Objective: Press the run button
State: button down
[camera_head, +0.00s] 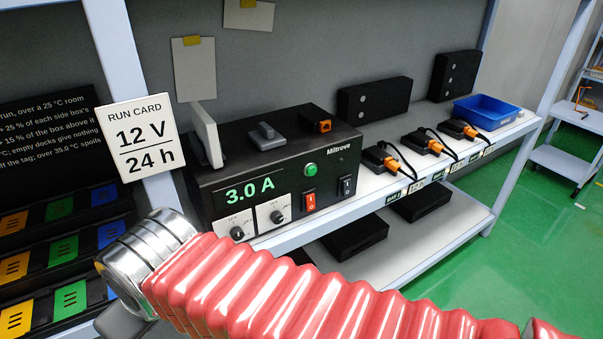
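The power unit (250,150) is a black box marked Miltrove on the white shelf. Its green display (249,191) reads 3.0 A. A round green button (310,169), with no readable label, is on its front, right of the display. Below it are a red rocker switch (310,201) and a black rocker switch (346,187). Two dials, the left dial (237,233) and the right dial (277,216), are on white plates. My red ribbed arm crosses the foreground below the unit, clear of the button in the picture. My gripper's fingers do not show.
A run card (140,135) reading 12 V, 24 h hangs on the left post. Several black docks with orange plugs, one a dock (388,159), line the shelf to the right. A blue tray (486,111) is at the shelf's far end. Green floor is open at right.

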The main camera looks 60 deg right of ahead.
aim_at(312, 171)
jog(key=u, duration=0.05)
jog(key=k, duration=1.45)
jog(key=z, duration=0.45)
jog(key=i, duration=1)
jog(key=u, duration=0.1)
